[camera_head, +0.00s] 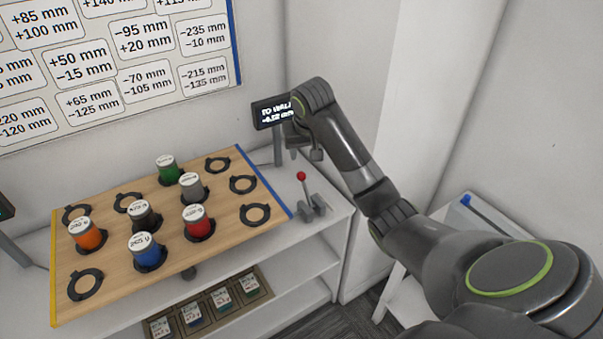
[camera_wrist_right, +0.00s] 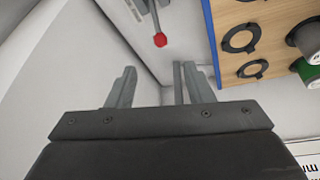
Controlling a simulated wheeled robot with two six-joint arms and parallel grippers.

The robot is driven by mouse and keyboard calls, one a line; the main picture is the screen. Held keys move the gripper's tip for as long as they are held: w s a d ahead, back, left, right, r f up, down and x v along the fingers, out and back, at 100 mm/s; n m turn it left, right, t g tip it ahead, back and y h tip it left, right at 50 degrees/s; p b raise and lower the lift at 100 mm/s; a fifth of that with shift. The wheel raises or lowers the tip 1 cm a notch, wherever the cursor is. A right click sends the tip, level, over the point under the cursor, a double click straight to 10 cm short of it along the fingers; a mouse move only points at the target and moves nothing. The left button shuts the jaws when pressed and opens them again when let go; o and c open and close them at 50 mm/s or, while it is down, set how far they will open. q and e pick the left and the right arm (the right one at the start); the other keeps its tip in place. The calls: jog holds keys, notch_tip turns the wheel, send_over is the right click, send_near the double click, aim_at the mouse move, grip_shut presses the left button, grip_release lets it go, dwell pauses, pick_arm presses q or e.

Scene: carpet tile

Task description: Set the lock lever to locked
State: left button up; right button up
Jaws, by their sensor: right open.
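The lock lever (camera_head: 306,188) is a thin grey stick with a red ball knob (camera_head: 301,176), on a grey bracket (camera_head: 312,208) at the right end of the white shelf top. It stands nearly upright, leaning slightly left in the head view. In the right wrist view the red knob (camera_wrist_right: 160,40) shows beyond the fingertips, apart from them. My right gripper (camera_head: 305,150) is above and behind the lever, open and empty; its two fingers (camera_wrist_right: 155,80) are spread in the wrist view. No locked or unlocked marking is readable. My left gripper is not in view.
A wooden board (camera_head: 110,275) with black rings and several coloured canisters is left of the lever. A small display (camera_head: 272,112) on a post stands behind, close to my right gripper. White walls rise behind and right. A lower shelf holds a tray (camera_head: 205,305) of small items.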

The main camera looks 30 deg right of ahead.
aim_at(302, 174)
jog(key=x, duration=0.5)
jog(key=w+x, duration=0.1)
jog(key=x, duration=1)
jog(key=shift+w+d+r, duration=0.25)
jog(key=shift+d, duration=0.05)
grip_shut()
